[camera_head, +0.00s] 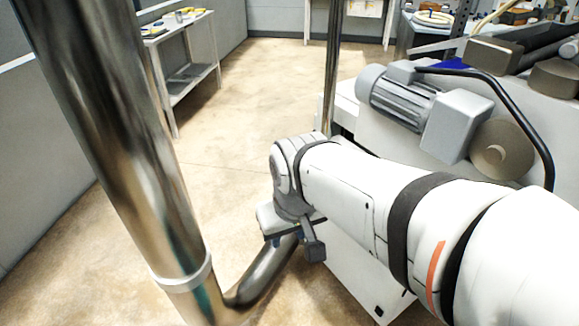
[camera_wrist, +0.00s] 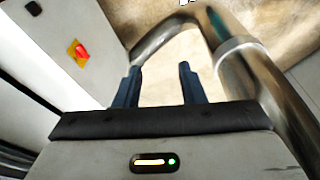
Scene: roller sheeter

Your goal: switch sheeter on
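The sheeter's pale body (camera_head: 350,262) stands at the right in the head view, partly behind my arm. In the wrist view its light panel (camera_wrist: 72,28) fills the upper left. A red switch knob (camera_wrist: 82,51) on a yellow plate (camera_wrist: 73,55) sits on that panel. The switch cannot be made out in the head view. My gripper (camera_wrist: 160,80) is open and empty, with two dark blue fingers apart. The switch lies up and left of the fingers, not between them. In the head view the gripper (camera_head: 286,240) points down beside the sheeter, mostly hidden by the wrist.
A thick shiny metal pipe (camera_head: 125,150) slants down the left and bends close by my gripper; it also shows in the wrist view (camera_wrist: 262,85). A thinner post (camera_head: 332,70) stands behind the wrist. A grey motor (camera_head: 400,95) sits on the sheeter. Open floor (camera_head: 235,130) lies beyond.

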